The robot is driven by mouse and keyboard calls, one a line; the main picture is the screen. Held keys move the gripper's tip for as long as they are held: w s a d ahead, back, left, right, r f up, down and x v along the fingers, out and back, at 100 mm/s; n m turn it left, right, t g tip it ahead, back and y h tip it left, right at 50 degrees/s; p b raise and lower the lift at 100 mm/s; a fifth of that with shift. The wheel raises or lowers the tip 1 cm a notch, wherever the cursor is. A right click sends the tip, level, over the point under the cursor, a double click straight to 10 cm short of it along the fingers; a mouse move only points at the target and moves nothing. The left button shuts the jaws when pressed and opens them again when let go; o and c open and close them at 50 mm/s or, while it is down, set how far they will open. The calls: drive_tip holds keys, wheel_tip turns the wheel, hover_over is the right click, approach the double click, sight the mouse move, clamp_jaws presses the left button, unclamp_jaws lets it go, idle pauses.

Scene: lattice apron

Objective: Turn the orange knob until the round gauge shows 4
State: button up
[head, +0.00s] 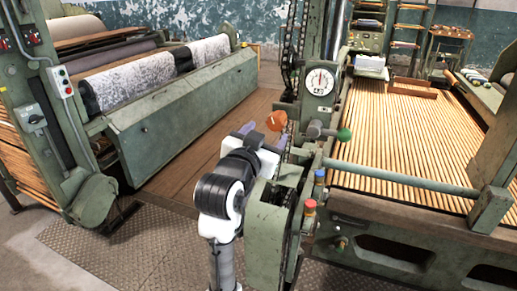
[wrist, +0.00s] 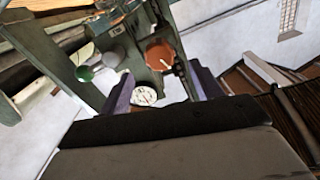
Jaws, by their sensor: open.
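The orange knob (head: 276,120) sits on the green machine post, below and left of the round gauge (head: 320,81). The gauge has a white face and a dark needle that looks roughly upright; its numbers are too small to read. My gripper (head: 264,136) is open, with its purple fingers just in front of and below the knob. In the wrist view the knob (wrist: 160,56) shows beyond the fingertips (wrist: 162,86), between them and apart from them. The knob has a pale pointer mark. The gauge (wrist: 145,96) also shows between the fingers there.
A grey lever with a green ball (head: 345,134) juts out right of the knob. A blue button (head: 320,174) and a red button (head: 310,206) stand on the front rail. A bed of wooden slats (head: 400,140) lies right; a patterned roll (head: 150,75) lies left.

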drive_tip(key=shift+v, duration=2.2)
